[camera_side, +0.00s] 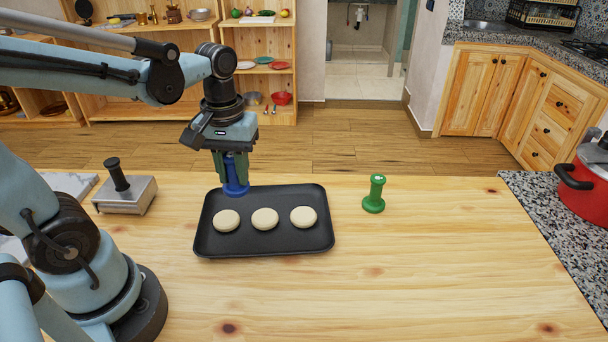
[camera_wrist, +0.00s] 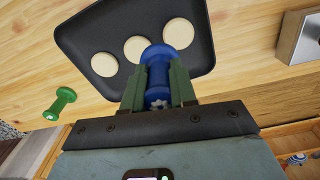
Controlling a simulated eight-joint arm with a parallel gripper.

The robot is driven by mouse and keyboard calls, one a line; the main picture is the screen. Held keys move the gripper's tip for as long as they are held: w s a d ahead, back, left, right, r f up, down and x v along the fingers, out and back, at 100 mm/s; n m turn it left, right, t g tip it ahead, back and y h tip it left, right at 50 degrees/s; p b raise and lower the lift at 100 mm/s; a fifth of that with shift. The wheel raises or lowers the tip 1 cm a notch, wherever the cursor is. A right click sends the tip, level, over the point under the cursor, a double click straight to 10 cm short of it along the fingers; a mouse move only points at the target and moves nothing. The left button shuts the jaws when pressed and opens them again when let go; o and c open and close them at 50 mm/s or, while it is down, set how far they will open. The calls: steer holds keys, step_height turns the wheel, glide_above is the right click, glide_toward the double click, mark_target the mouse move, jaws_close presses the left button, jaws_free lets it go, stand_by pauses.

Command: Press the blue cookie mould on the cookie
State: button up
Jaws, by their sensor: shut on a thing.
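My gripper (camera_side: 231,170) is shut on the blue cookie mould (camera_side: 236,188). The mould hangs upright, its round base at the back left edge of the black tray. In the wrist view the blue mould (camera_wrist: 158,72) is between the green fingers of my gripper (camera_wrist: 158,88), with its base close to the middle cookie. Three pale round cookies lie in a row on the black tray (camera_side: 265,246): a left cookie (camera_side: 227,221), a middle cookie (camera_side: 265,219) and a right cookie (camera_side: 303,217). I cannot tell the exact height of the mould above the tray.
A green mould (camera_side: 375,194) stands upright on the wooden table (camera_side: 440,260), right of the tray. A metal press with a black handle (camera_side: 126,191) stands at the left. A red pot (camera_side: 585,186) is on the far right counter. The table's right front is clear.

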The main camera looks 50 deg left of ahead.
steer(key=shift+n, duration=0.5)
steer(key=shift+s+a+f, duration=0.4)
steer(key=shift+f, duration=0.7)
steer(key=shift+s+a+f, duration=0.35)
steer(key=shift+a+f, duration=0.1)
steer(key=shift+f, duration=0.7)
steer(key=shift+s+a+f, duration=0.4)
steer(key=shift+f, duration=0.7)
steer(key=shift+f, duration=0.6)
steer(key=shift+r, duration=0.15)
step_height(320, 180, up, 7)
